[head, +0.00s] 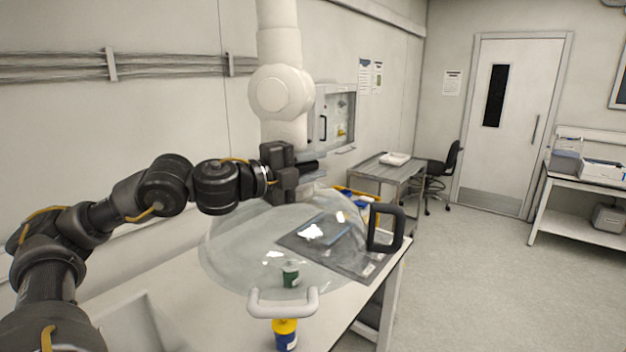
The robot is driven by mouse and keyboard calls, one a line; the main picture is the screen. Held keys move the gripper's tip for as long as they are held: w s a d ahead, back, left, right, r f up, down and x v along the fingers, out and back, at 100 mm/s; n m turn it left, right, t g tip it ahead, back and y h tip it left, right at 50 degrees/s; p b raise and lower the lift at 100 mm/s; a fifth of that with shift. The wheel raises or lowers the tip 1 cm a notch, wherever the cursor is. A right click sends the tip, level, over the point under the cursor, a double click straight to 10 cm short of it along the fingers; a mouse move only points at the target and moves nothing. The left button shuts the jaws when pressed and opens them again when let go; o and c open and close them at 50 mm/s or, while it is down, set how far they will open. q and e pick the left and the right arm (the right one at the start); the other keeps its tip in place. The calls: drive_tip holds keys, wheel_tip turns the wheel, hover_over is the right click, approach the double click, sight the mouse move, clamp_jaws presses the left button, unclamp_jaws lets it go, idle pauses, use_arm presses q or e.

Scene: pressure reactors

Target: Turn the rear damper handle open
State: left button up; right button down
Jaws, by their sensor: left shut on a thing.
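A white extraction arm (280,92) comes down from above to a clear dome hood (235,250) over the bench. My left gripper (303,170) is at the neck of the hood, below the white round joint, and its jaws are shut on a dark handle there. The handle is mostly hidden by the jaws, so its angle cannot be told; I take it for the rear damper handle. A white grab handle (283,304) is on the hood's front rim. A dark loop handle (386,230) shows at the hood's right side. My right gripper is not in view.
Under the hood, the white bench (215,325) holds a dark mat (375,268) and a green-labelled container (290,275). A yellow-capped blue jar (285,337) stands near the front. A grey metal table (385,172) stands behind. The floor at right is clear.

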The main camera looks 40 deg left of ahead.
use_arm(q)
drive_tip(key=o, duration=0.8)
drive_tip(key=shift+o, duration=0.2)
drive_tip(key=b+v, duration=0.5)
drive_tip(key=v, duration=0.4)
drive_tip(key=shift+s+a+f, duration=0.1)
drive_tip(key=shift+s, duration=0.25)
drive_tip(key=shift+s+a+b, duration=0.15)
drive_tip(key=shift+s+b, duration=0.3)
drive_tip(key=shift+s, duration=0.1)
